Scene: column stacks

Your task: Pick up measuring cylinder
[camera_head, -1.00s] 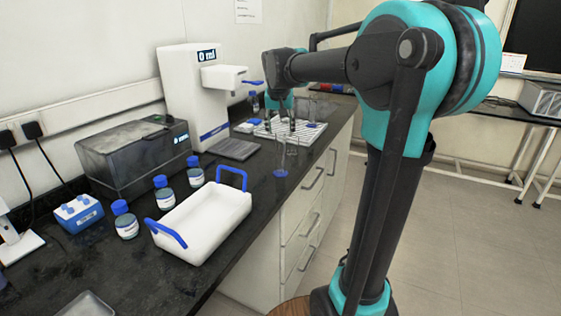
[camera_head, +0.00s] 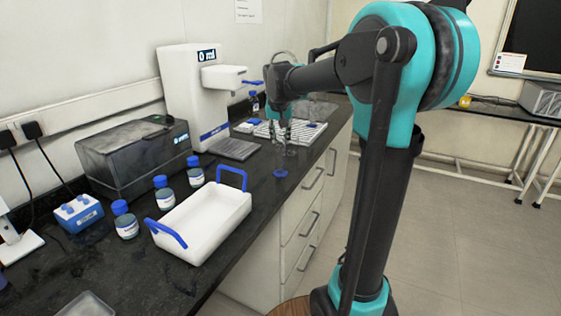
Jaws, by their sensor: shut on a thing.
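A clear measuring cylinder with a blue base (camera_head: 280,173) stands near the front edge of the black bench, past the white tray. Its see-through body rises from the base, and its upper part is hard to make out against my gripper. My gripper (camera_head: 281,140) points down over it from the far side of the bench. The fingers are shut on the cylinder, though they are small and partly blurred here. The base appears to be still at bench height.
A white rack (camera_head: 313,136) with glassware stands just behind the gripper. A white dispenser (camera_head: 185,95) stands to its left. A white tray with blue handles (camera_head: 215,222) and several blue-capped bottles (camera_head: 125,222) are nearer. The bench edge lies close on the right.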

